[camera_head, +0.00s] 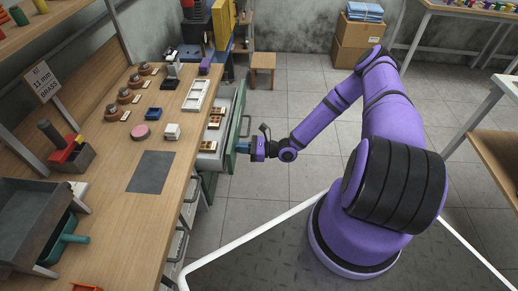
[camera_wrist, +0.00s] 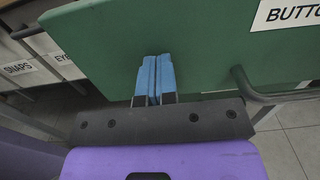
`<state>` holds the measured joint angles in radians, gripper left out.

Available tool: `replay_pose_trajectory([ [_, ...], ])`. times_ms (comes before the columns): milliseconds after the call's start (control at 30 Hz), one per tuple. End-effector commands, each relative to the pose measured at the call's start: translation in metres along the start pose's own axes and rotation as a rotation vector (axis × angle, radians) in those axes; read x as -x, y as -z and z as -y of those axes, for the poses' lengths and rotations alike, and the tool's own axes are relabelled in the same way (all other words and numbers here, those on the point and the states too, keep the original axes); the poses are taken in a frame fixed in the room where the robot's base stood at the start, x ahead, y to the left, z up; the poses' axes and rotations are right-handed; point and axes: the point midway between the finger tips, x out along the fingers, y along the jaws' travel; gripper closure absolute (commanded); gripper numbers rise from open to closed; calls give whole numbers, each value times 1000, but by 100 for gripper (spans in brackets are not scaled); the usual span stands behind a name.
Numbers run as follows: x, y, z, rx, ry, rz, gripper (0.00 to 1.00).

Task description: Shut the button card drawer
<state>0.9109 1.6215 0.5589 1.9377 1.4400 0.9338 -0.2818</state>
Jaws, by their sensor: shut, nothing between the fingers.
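The button card drawer (camera_head: 213,136) is pulled out from under the workbench in the head view, with several cards lying in it. Its green front (camera_wrist: 200,30) fills the upper part of the wrist view, with a partly cut-off label reading "BUTTO" (camera_wrist: 291,13) and a grey bar handle (camera_wrist: 245,85). My gripper (camera_head: 243,148) is at the outer face of this front. In the wrist view its blue fingers (camera_wrist: 154,80) are shut together, empty, with their tips against or very near the green panel, left of the handle. Exact contact cannot be told.
The workbench (camera_head: 150,215) runs along the left, with button parts, small trays and a grey mat (camera_head: 152,172) on top. Drawers labelled "SNAPS" (camera_wrist: 18,69) and "EYE" sit beside the green front. A wooden stool (camera_head: 263,62) stands behind. Floor right of the drawer is clear.

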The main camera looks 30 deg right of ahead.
Motion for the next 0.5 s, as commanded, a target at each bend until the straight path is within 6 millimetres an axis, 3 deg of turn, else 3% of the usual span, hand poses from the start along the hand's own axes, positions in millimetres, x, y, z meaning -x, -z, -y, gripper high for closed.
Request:
replay_pose_trajectory([
  [33,-16,0,-2,0,-4,3,100],
  [200,-58,0,-1,0,-3,2,100],
  [500,-110,0,-1,1,-2,1,100],
])
